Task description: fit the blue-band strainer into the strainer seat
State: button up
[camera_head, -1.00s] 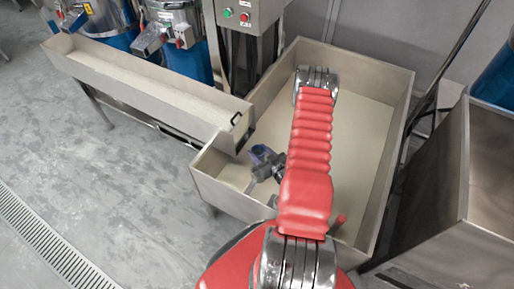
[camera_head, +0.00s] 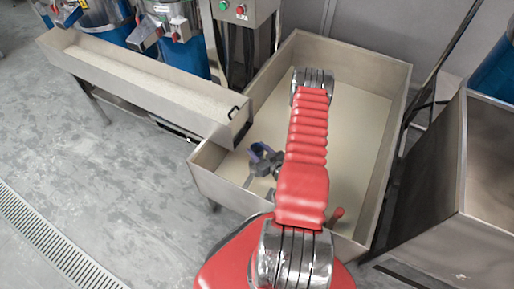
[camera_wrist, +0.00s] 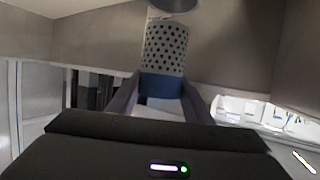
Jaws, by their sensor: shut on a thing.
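The blue-band strainer (camera_wrist: 165,47) is a grey perforated cylinder with a blue band (camera_wrist: 161,86) at its near end. In the wrist view my gripper (camera_wrist: 160,92) is shut on it at the band, one dark finger on each side, and the perforated part points away from me. A dark round part (camera_wrist: 175,4) shows at the top edge, close to the strainer's far end; I cannot tell whether it is the strainer seat or whether they touch. In the head view my gripper (camera_head: 264,160) is over the left part of the bin; the strainer cannot be made out there.
The large metal bin (camera_head: 387,150) has a pale floor and high walls around my arm. A long trough (camera_head: 150,97) ends at the bin's left side, with a black handle (camera_head: 234,112). A control box (camera_head: 243,9) stands behind, and another metal container (camera_head: 480,230) is at right.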

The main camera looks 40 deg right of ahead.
aim_at(260, 158)
jog(key=shift+f, duration=1.35)
jog(key=shift+f, duration=0.9)
dwell(1.2)
jog(key=shift+r, duration=0.35)
jog(key=shift+r, duration=0.35)
jog(key=shift+f, duration=0.7)
dwell(1.6)
jog(key=o, duration=1.2)
jog(key=shift+s, duration=0.1)
